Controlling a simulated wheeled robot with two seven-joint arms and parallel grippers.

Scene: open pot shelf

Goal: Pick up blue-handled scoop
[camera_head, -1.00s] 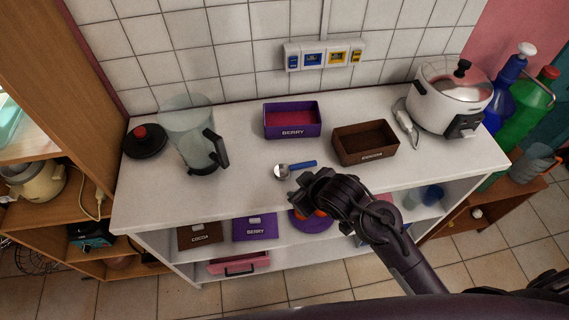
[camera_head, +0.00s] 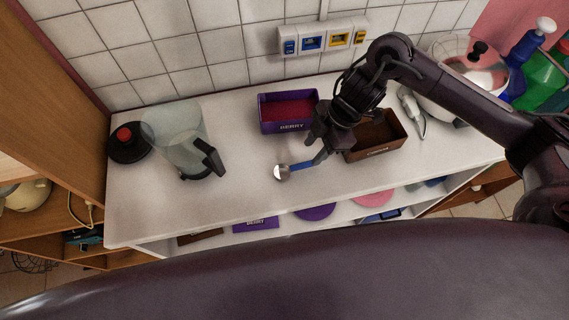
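The blue-handled scoop (camera_head: 301,166) lies on the white counter, with its round metal bowl to the left and its blue handle pointing right. My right gripper (camera_head: 317,150) is above the counter at the right end of the handle, pointing down. Its two fingers look apart, one on the far side of the handle end and one near it. The handle's tip is partly hidden by the fingers, and I cannot tell whether they touch it. My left gripper is not in view.
A purple BERRY box (camera_head: 288,127) and a brown box (camera_head: 372,154) stand close behind and right of my gripper. A clear pitcher (camera_head: 177,135) and a black lid (camera_head: 127,147) are at the left. The counter (camera_head: 235,190) left of the scoop is clear.

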